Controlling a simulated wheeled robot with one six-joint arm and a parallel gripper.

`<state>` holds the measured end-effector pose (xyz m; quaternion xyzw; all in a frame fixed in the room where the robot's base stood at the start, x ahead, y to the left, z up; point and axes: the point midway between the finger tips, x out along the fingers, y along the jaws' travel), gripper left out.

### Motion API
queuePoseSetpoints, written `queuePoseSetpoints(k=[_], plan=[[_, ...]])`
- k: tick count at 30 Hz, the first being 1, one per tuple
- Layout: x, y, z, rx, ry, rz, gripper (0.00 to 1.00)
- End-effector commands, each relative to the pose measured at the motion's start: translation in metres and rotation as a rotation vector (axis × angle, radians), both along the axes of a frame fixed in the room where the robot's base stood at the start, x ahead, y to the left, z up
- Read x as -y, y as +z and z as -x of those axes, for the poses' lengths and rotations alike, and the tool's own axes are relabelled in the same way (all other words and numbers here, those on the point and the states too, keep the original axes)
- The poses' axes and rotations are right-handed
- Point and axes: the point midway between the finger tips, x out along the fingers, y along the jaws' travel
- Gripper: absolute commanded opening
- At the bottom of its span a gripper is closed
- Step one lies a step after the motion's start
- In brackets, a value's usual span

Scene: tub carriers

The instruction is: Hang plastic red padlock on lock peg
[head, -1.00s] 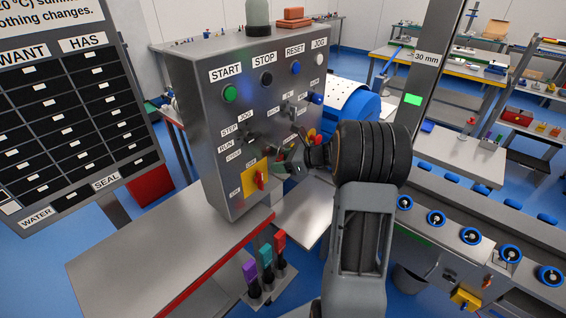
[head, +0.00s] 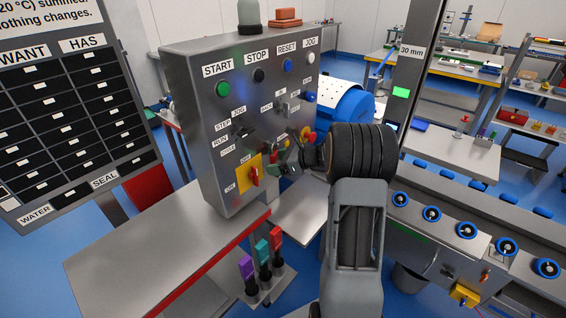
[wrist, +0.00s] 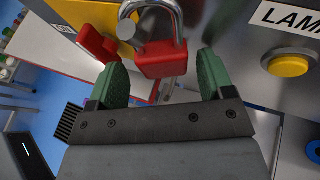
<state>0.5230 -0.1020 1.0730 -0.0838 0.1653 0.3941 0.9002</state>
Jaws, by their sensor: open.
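The red padlock (wrist: 163,59) shows in the wrist view, its metal shackle (wrist: 178,18) upward and partly cut off by the top edge. A grey round end (wrist: 127,27) sits at the shackle's left side. I cannot tell whether it is the lock peg or whether the shackle is around it. My gripper (wrist: 161,72) is open, one green finger on each side of the padlock body, with gaps visible.
The switch's red handle (wrist: 96,43) is close to the left finger. A yellow lamp button (wrist: 288,63) is at the right. Below the panel are a red-edged table (head: 180,255) and a stand with purple, teal and red tools (head: 262,255). A roller conveyor (head: 450,215) runs at right.

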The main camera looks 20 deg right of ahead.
Motion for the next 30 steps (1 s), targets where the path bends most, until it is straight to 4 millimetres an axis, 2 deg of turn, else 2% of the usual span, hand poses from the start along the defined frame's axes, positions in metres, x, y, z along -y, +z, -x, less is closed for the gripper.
queuePoseSetpoints(k=[1, 3, 20, 26, 30], plan=[[-0.005, -0.016, 0.000, -0.028, 0.004, -0.002, 0.85], [-0.005, -0.020, -0.002, -0.030, 0.004, -0.002, 0.85], [-0.005, -0.034, -0.010, -0.046, 0.003, -0.001, 0.85], [0.002, -0.034, 0.002, -0.044, 0.002, 0.000, 0.85], [0.008, -0.027, 0.019, -0.034, -0.001, 0.000, 0.85]])
